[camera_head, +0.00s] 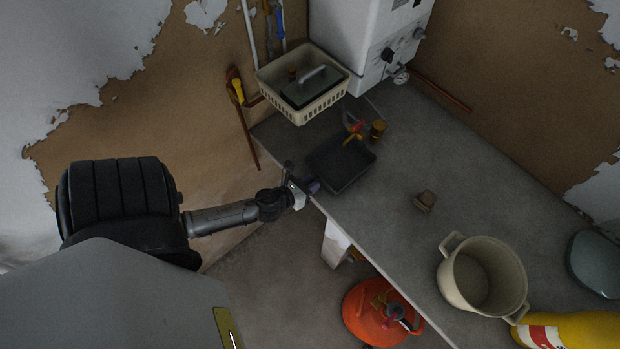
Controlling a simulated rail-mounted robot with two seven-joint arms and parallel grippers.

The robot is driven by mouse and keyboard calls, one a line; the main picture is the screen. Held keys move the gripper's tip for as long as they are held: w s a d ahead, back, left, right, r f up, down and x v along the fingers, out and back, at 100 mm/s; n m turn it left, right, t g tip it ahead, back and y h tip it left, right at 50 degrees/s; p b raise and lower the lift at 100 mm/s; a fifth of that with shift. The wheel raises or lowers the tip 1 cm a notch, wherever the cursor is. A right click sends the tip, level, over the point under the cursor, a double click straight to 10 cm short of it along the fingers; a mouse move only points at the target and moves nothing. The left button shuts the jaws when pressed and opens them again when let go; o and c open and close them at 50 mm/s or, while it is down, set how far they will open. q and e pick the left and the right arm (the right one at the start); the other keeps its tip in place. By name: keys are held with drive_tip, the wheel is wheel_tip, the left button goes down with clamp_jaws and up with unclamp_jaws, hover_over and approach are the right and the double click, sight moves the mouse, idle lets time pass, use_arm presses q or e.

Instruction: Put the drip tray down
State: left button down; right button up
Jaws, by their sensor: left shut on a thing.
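The drip tray (352,180) is a dark, shallow, square tray near the left edge of the grey bench, below the cream basket in the picture. It looks level, at or just above the bench top; I cannot tell whether it touches. My left gripper (309,187) reaches in from the left and is shut on the tray's near-left side. A small purplish patch shows at the fingertips. The fingers are small and dark here, so the exact grip is hard to see. My right gripper is out of view.
A cream basket (301,113) with a lidded dark item stands behind the tray. A small amber jar (377,130) and red-yellow tool (355,128) sit close beside it. The mid-bench is mostly clear.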

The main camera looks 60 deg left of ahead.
use_arm(q)
drive_tip(key=shift+f, duration=0.25)
drive_tip(key=c, duration=0.9)
unclamp_jaws()
drive_tip(key=shift+s+r, duration=0.1)
drive_tip(key=shift+s, duration=0.05)
drive_tip(key=shift+p+v, duration=0.5)
drive_tip(key=shift+v, duration=3.8)
